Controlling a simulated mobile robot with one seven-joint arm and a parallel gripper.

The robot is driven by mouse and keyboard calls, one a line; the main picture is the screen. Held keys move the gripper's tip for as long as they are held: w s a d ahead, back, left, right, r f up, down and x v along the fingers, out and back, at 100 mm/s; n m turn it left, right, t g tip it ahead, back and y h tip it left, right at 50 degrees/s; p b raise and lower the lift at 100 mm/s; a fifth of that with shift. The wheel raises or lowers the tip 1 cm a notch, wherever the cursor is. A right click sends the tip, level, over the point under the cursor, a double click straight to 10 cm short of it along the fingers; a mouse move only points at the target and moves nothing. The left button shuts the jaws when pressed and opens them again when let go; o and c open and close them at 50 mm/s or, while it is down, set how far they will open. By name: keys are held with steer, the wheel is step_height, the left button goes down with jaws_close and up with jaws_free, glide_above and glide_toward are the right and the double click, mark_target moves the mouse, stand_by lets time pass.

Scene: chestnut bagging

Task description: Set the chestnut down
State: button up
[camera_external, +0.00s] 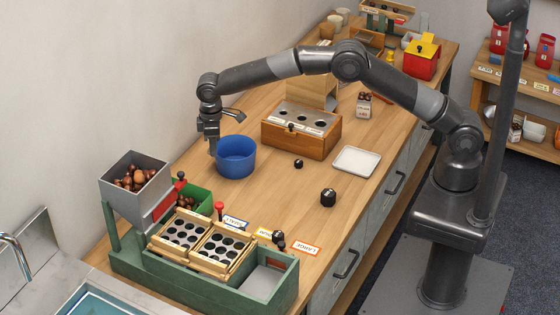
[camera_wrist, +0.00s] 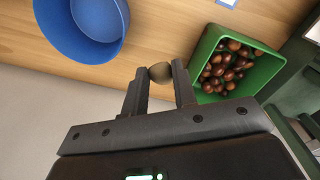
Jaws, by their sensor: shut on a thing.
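A chestnut (camera_wrist: 160,72) with a dull brown surface is held between the two fingertips of my gripper (camera_wrist: 160,80) in the wrist view. My gripper (camera_external: 212,150) is shut on it and hangs over the wooden counter in the external view, just left of the blue bowl (camera_external: 236,157). The chestnut cannot be made out in the external view. The blue bowl (camera_wrist: 85,25) shows at the upper left of the wrist view. A green bin (camera_wrist: 212,45) with several chestnuts is at the upper right there.
A grey hopper of chestnuts (camera_external: 150,172) and a green frame with hole plates (camera_external: 190,262) stand at the front left. A wooden box with holes (camera_external: 300,140) is right of the bowl. A white tray (camera_external: 356,161) lies farther right. The counter between has clear room.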

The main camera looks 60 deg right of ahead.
mark_target(217, 190)
steer(key=f, duration=1.5)
steer(key=shift+d, duration=0.2)
steer(key=o, duration=1)
steer(key=shift+f, duration=0.1)
steer(key=shift+c, duration=0.2)
step_height(217, 190, up, 12)
steer(key=shift+a+r, duration=0.15)
steer(key=shift+r, duration=0.05)
